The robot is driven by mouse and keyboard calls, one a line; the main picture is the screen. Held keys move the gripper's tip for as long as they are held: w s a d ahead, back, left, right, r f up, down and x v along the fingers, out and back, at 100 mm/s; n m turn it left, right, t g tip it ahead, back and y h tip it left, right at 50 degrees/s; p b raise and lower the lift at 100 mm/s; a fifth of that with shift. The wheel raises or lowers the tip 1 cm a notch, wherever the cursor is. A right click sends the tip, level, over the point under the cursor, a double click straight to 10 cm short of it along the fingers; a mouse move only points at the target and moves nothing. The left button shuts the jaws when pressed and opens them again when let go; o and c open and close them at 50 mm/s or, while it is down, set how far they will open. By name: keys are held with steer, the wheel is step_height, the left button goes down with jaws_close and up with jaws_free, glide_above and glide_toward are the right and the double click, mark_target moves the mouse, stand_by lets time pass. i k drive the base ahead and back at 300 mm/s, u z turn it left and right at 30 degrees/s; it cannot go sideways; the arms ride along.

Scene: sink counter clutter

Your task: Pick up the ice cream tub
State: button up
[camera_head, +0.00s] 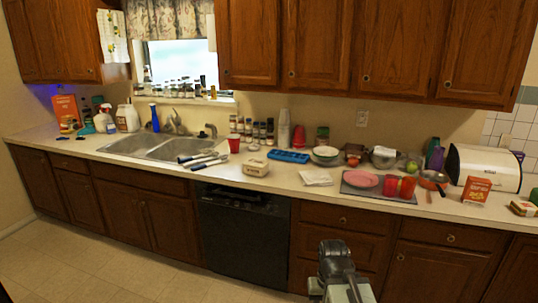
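A small cream-coloured tub (255,167), which looks like the ice cream tub, sits on the counter near its front edge, above the dark dishwasher. It is upright and nothing hides it. My gripper (342,290) is at the bottom of the view, right of centre, low in front of the cabinets. It is well apart from the tub, which is farther up and to the left. The lower part of my gripper is cut off by the picture edge, and its fingers are too unclear to tell open from shut.
Long-handled utensils (205,159) lie left of the tub by the sink (155,147). A red cup (234,143) stands behind it, and a blue tray (289,156) lies to its right. Farther right are a white napkin (316,177) and a pink plate (361,179). The floor (120,262) is clear.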

mark_target(257, 167)
steer(key=i, duration=0.85)
steer(key=u, duration=1.05)
steer(key=i, duration=0.85)
steer(key=u, duration=0.45)
steer(key=i, duration=1.7)
steer(key=u, duration=0.05)
